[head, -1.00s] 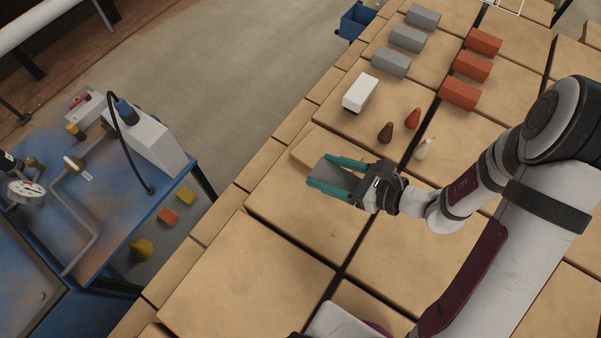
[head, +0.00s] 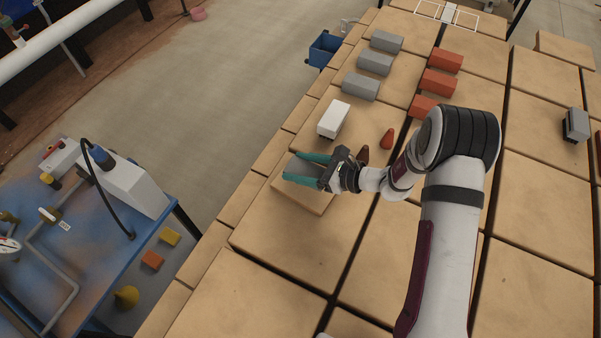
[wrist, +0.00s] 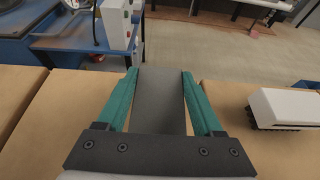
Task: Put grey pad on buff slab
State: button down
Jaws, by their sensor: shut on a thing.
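My gripper (head: 290,167) has teal fingers and is shut on the grey pad (head: 303,169), a flat grey piece lying between them. The pad also shows in the wrist view (wrist: 160,105), gripped along both sides. The buff slab (head: 308,198) lies on the tan table surface in the head view. The gripper and pad cover its far part, and its near part shows. I cannot tell whether the pad touches the slab or hangs above it.
A white block (head: 333,119) stands just beyond my gripper, with dark red and orange-red cones (head: 387,139) to its right. Grey blocks (head: 374,63) and red blocks (head: 438,82) stand in rows farther back. The near left surface (head: 275,265) is clear.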

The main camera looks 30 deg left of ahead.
aim_at(300, 174)
jog(key=shift+f, duration=1.6)
jog(key=shift+f, duration=0.15)
jog(key=shift+c, duration=0.2)
grip_release()
